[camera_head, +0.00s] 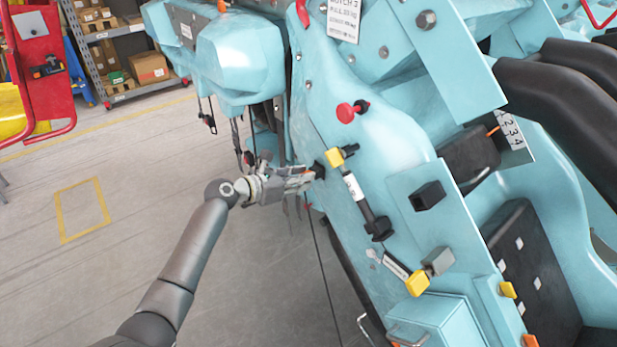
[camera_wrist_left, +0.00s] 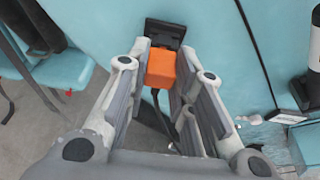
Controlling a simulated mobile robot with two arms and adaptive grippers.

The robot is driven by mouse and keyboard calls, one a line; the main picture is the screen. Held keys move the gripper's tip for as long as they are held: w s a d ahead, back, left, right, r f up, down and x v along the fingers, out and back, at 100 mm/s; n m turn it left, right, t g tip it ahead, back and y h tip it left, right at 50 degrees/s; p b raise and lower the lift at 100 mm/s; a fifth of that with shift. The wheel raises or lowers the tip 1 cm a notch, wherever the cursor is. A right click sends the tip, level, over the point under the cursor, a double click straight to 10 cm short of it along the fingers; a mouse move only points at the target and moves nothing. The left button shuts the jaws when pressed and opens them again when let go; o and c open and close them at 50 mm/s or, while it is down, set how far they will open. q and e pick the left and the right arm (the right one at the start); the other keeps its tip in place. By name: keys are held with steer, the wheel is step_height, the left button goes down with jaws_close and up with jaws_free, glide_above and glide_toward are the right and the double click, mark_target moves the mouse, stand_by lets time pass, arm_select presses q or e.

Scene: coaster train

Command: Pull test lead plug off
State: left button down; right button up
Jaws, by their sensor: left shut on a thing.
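The orange test lead plug (camera_wrist_left: 160,69) sits between the fingers of my left gripper (camera_wrist_left: 163,62) in the left wrist view. Both fingers close on its sides. Its far end is at a black socket (camera_wrist_left: 165,33) on the light-blue train body; I cannot tell whether it is still seated. A dark lead (camera_wrist_left: 158,105) hangs below the plug. In the head view my left gripper (camera_head: 308,177) reaches the body's side at the black socket (camera_head: 319,170), and the fingers hide the plug. My right gripper is not in view.
Close right of the gripper are a yellow-capped fitting (camera_head: 335,158) and a white-labelled cylinder (camera_head: 354,187). A red knob (camera_head: 345,113) sticks out above. Dark cables (camera_head: 240,140) hang to the left. The floor (camera_head: 130,240) at left is mostly clear, with shelves (camera_head: 125,30) behind.

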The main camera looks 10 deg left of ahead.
arm_select(q)
steer(key=shift+s+a+f, duration=0.1)
steer(key=shift+s+a+p, duration=0.8)
steer(key=shift+s, duration=0.2)
steer(key=shift+s+a+p, duration=0.75)
steer(key=shift+s, duration=0.25)
